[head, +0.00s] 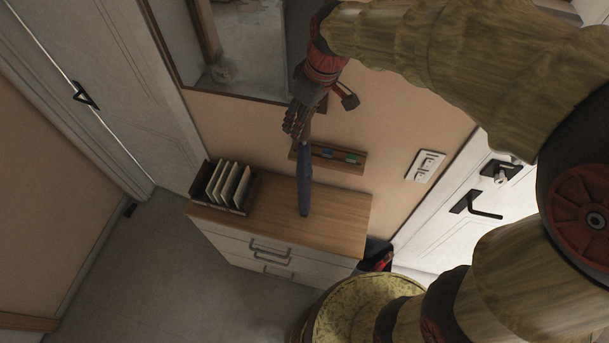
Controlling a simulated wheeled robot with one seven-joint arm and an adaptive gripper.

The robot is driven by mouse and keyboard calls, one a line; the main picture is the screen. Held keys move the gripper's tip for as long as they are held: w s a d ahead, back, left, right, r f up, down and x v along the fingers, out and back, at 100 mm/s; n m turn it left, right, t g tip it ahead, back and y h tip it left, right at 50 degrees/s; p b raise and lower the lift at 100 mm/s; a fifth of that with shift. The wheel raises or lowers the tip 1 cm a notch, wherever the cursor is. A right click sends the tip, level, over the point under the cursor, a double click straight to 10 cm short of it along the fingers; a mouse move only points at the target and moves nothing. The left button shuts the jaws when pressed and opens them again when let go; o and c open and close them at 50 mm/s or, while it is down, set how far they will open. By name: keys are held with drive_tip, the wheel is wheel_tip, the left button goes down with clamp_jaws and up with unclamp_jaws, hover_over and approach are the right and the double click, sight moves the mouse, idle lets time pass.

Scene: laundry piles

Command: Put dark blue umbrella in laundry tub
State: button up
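The dark blue umbrella (305,185) is folded and slim. It shows upright in the head view, in front of the wall and over the wooden dresser top. My gripper (302,136) is at its upper end, with its fingers close together around the handle. The umbrella's lower end overlaps the dresser top; I cannot tell whether it touches it. I cannot make out a laundry tub for certain in this view.
The dresser (345,212) stands against the wall, with a file rack (228,187) on its left end. A small wall shelf (345,160) is behind the umbrella. A dark and red object (378,257) is right of the dresser. Floor (170,270) at left is clear.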

drive_tip(key=shift+x, duration=0.9)
drive_tip(key=shift+a, duration=0.1)
drive_tip(key=c, duration=1.1)
